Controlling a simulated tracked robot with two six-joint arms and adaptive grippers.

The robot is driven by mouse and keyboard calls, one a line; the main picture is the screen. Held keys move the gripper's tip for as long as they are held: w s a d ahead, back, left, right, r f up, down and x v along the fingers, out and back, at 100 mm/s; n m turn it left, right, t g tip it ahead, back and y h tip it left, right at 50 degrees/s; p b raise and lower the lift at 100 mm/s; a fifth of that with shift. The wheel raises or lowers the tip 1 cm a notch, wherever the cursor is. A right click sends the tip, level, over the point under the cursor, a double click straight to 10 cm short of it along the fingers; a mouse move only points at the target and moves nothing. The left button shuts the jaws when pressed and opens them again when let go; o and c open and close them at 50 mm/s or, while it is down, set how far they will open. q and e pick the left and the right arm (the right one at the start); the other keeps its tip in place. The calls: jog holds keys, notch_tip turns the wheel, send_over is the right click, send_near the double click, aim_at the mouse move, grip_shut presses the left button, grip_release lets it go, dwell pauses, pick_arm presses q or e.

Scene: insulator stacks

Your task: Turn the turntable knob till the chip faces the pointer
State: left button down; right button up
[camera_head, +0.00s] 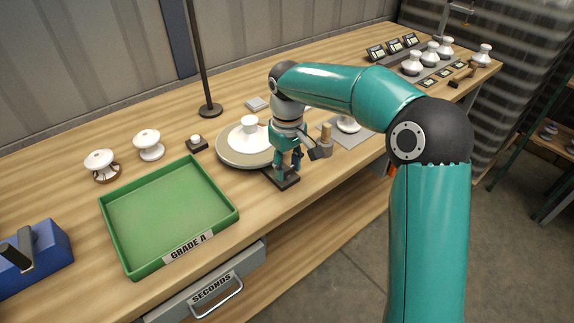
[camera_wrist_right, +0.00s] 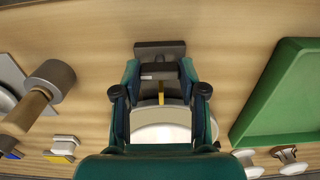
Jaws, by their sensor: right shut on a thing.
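The round turntable (camera_head: 228,155) lies on the bench with a white insulator (camera_head: 249,125) on it. Part of its pale disc (camera_wrist_right: 160,135) shows between my fingers in the right wrist view. My right gripper (camera_head: 287,170) is low at the turntable's front edge. In the wrist view its fingers (camera_wrist_right: 159,72) are shut on the dark knob (camera_wrist_right: 158,69), beside a dark block (camera_wrist_right: 160,48). A thin yellow strip (camera_wrist_right: 161,92), perhaps the pointer, runs from the knob towards the disc. I cannot make out the chip. My left gripper is not in view.
A green GRADE A tray (camera_head: 232,212) stands left of my gripper, above the SECONDS drawer (camera_head: 207,292). A wooden-handled tool (camera_head: 326,145) stands close on the right. A black pole (camera_head: 202,60) rises behind. Two insulators (camera_head: 149,145) stand at left.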

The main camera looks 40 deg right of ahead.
aim_at(287, 168)
jog(key=shift+m, duration=0.3)
jog(key=m, duration=0.3)
jog(key=shift+r, duration=0.1)
jog(key=shift+m+p, duration=0.35)
jog(key=shift+m, duration=1.65)
jog(key=o, duration=1.1)
jog(key=shift+o, duration=0.2)
notch_tip(287, 168, up, 12)
